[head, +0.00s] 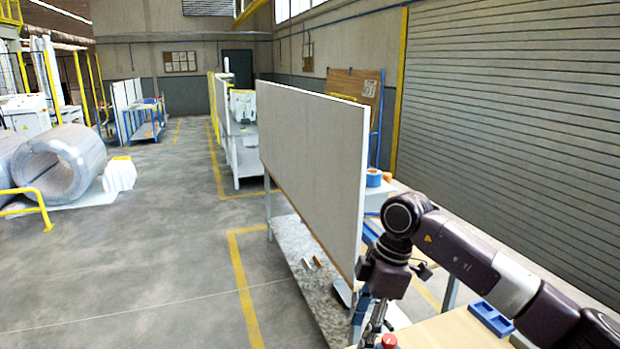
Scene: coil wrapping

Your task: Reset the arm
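My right arm (470,262) comes in from the right, dark purple with a silver band, and bends down at its round joint. The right gripper (372,328) hangs below the wrist at the bottom edge. Its fingertips are not clearly visible, so I cannot tell whether it is open or shut. My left arm and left gripper are not in view. A large wrapped coil (88,155) lies on its side on the floor at the left, with part of another coil (8,155) beside it at the picture edge.
A tall white panel (312,165) stands left of my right arm. A light wooden table (450,328) with a blue tray (491,318) lies under the arm, and a red object (389,341) shows near the gripper. A yellow rail (30,205) borders the coils. The grey floor (150,260) is open.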

